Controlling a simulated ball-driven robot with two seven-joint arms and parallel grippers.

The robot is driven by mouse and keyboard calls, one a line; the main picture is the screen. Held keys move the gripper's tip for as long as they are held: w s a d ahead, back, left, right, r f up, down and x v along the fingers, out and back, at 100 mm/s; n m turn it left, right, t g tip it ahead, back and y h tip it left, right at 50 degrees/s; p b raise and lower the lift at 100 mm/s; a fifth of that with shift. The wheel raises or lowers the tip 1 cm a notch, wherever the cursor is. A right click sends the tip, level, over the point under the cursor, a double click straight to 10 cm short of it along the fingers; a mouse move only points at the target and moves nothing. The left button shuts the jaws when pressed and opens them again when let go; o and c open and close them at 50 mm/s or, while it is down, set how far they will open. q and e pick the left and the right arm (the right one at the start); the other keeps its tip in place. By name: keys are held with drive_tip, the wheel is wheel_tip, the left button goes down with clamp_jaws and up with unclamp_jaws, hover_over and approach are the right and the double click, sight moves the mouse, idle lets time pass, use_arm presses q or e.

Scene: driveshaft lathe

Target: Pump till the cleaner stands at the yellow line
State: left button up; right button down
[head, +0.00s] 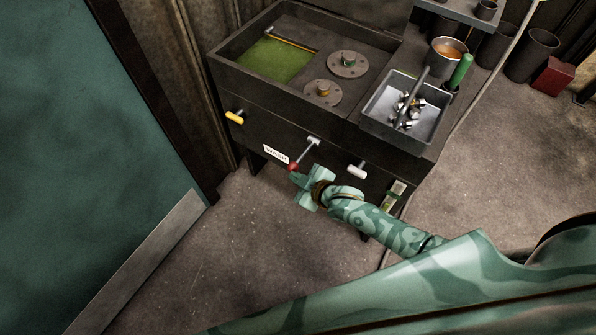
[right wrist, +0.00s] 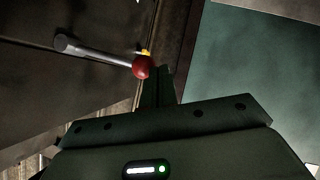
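The wash cabinet (head: 345,155) has a pump lever (head: 304,150), a grey rod ending in a red ball knob (head: 293,167). The rod slants down to the left in the head view. The knob also shows in the right wrist view (right wrist: 142,67). My right gripper (head: 294,178) is beside the knob, its narrow fingers together with the ball outside them; contact is unclear. A small upright gauge (head: 394,195) on the cabinet front shows pale and green parts; its level and any yellow line are too small to read. Green liquid (head: 272,60) shows in the top basin. My left gripper is not visible.
A yellow-handled tap (head: 235,117) and a pale handle (head: 357,170) stick out of the cabinet front. A grey tray (head: 405,135) of metal parts sits on top at right. A teal door (head: 90,130) stands at left. The floor before the cabinet is clear.

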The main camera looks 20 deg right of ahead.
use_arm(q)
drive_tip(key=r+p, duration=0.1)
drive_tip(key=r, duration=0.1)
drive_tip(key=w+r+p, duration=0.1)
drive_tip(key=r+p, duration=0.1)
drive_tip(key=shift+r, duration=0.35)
use_arm(e)
drive_tip(key=v, duration=1)
drive_tip(key=shift+s+a+r, duration=0.25)
drive_tip(key=shift+a+r, duration=0.05)
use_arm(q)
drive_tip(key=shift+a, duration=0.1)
use_arm(e)
drive_tip(key=s+d+f+m+g+h, duration=0.2)
drive_tip(key=s+d+f, duration=0.3)
drive_tip(key=s+f, duration=0.3)
drive_tip(key=s+d+f+m+g+h, duration=0.2)
drive_tip(key=s+d+f+g, duration=0.15)
drive_tip(key=s+f, duration=0.4)
drive_tip(key=s+f+m+g, duration=0.1)
drive_tip(key=s+f, duration=0.3)
drive_tip(key=s, duration=0.8)
drive_tip(key=s+f+m+g, duration=0.1)
drive_tip(key=s+f+g, duration=0.3)
drive_tip(key=s, duration=0.8)
drive_tip(key=shift+a+f+m+h, duration=0.25)
drive_tip(key=shift+f+m+h, duration=0.05)
drive_tip(key=shift+f, duration=0.15)
